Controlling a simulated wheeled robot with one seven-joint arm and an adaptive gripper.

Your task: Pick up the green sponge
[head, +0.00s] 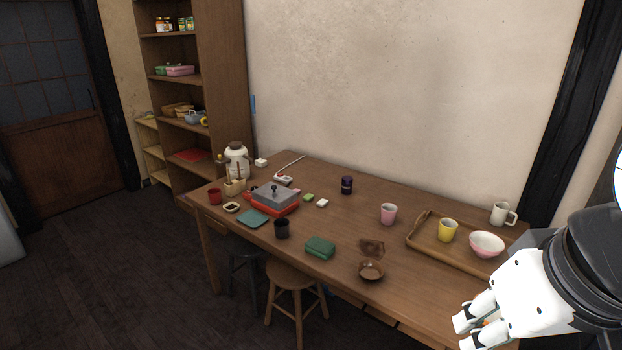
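A small bright green block (308,197), which looks like the sponge, lies on the wooden table (345,215) near the middle, beside a small white block (322,203). A larger dark green box-like thing (320,247) lies nearer the front edge; I cannot tell what it is made of. My gripper (464,331) is at the bottom right, over the table's front right part, far from both green things. Its two white fingers are apart, with a small orange patch showing between them. I see no object held.
A wooden tray (424,241) holds a yellow cup and a pink bowl (487,244). A pink cup (388,213), brown dish (371,270), black cup (282,228) and red-based grill (275,200) stand around the green things. Stools (290,276) stand at the front.

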